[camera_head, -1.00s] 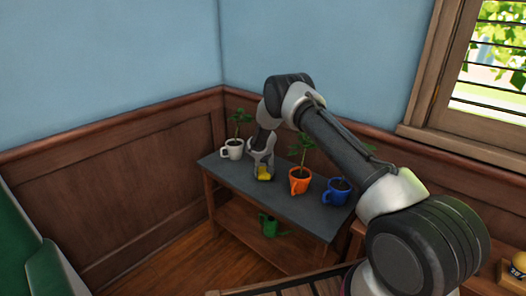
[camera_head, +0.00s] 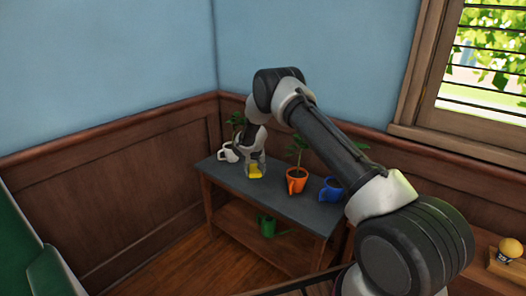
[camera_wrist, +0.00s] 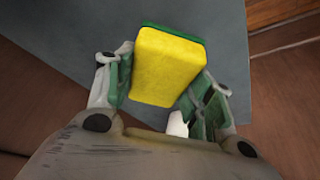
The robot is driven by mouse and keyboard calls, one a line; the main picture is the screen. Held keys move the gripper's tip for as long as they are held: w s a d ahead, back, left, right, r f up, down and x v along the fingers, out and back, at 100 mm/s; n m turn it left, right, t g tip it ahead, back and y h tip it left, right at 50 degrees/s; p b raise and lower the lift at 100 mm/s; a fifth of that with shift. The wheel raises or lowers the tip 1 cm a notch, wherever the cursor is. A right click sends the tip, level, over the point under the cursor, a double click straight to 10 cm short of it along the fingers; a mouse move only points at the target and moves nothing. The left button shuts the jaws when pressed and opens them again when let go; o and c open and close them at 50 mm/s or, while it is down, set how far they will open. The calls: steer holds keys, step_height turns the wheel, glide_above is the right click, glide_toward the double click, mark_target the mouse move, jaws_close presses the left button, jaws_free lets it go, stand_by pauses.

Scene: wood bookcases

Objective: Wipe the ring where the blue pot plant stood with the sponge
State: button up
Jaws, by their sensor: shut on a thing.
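My gripper (camera_head: 255,167) is shut on a yellow sponge (camera_wrist: 167,68) with a green layer along its far edge. The sponge also shows in the head view (camera_head: 255,171), low over or on the dark grey tabletop (camera_head: 280,195); I cannot tell whether it touches. It is between the white pot plant (camera_head: 228,153) on the left and the orange pot plant (camera_head: 296,182) on the right. The blue pot plant (camera_head: 330,190) stands at the right end, partly hidden by my arm. No ring can be made out on the visible tabletop.
A green watering can (camera_head: 266,226) stands on the lower wooden shelf. Wood-panelled walls close the corner behind the table. A wooden surface at the right holds a small stand with a yellow ball (camera_head: 510,247). A green seat (camera_head: 50,270) is at the lower left.

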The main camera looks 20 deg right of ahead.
steer(key=shift+r, duration=1.85)
